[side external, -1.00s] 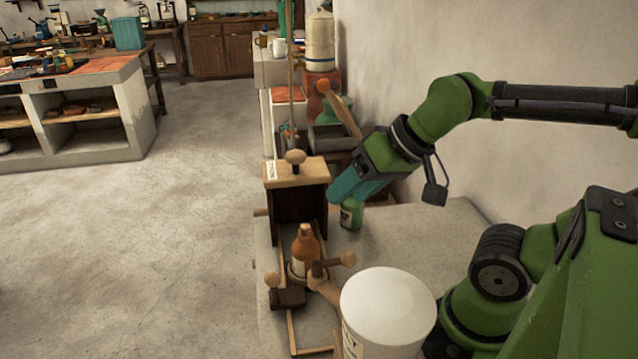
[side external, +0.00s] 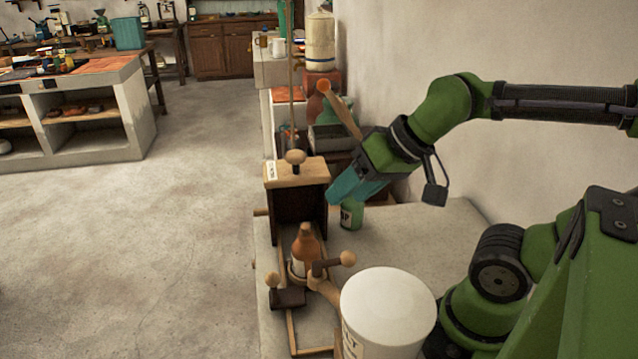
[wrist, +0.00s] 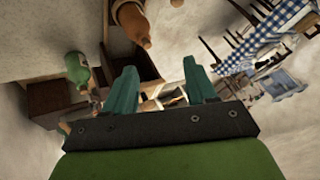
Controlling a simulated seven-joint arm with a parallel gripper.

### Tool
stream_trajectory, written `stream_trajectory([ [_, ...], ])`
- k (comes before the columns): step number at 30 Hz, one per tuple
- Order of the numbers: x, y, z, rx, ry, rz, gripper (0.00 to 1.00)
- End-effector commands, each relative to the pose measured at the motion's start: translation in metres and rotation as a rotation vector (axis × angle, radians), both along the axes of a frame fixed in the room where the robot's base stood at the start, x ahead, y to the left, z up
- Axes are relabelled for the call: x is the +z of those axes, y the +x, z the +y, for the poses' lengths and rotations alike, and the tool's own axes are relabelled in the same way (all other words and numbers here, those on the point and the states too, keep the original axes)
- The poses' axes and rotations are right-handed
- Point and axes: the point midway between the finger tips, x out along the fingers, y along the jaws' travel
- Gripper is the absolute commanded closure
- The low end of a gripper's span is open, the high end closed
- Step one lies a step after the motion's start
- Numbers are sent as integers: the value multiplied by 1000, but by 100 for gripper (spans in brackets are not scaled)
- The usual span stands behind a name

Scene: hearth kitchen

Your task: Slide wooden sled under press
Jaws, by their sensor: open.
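The wooden press (side external: 297,172) stands left of centre in the side view, with a pale block top, a round knob and a dark space below. In front of it, an orange-brown bottle (side external: 306,243) stands upright in what looks like the wooden sled (side external: 288,298), on light wooden rails. A round-ended handle (side external: 347,259) sticks out to its right. My gripper (side external: 337,193), with teal fingers, is to the right of the press, above and apart from the sled. In the wrist view my gripper (wrist: 160,80) is open, with nothing held between its fingers.
A green labelled bottle (side external: 351,215) stands just below my fingers; it also shows in the wrist view (wrist: 77,68). A large white-lidded tub (side external: 388,308) stands right of the sled. The grey counter (side external: 430,225) is clear towards the wall.

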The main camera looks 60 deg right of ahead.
Motion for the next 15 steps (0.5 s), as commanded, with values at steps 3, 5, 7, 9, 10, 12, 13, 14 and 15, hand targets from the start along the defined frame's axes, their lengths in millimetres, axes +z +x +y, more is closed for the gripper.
stream_trajectory([
  [3, -8, 1, 17, 73, 3, 40, 44],
  [5, -9, 6, 29, 130, -1, 66, 44],
  [7, -10, 12, 45, 164, 9, 125, 44],
  [9, -11, 19, 62, 121, 42, 213, 44],
  [10, -12, 22, 68, 84, 57, 252, 44],
  [12, -13, 28, 81, -20, 86, 333, 44],
  [13, -14, 31, 85, -72, 97, 364, 44],
  [14, -14, 33, 90, -128, 107, 391, 44],
  [15, -15, 37, 96, -206, 118, 426, 44],
])
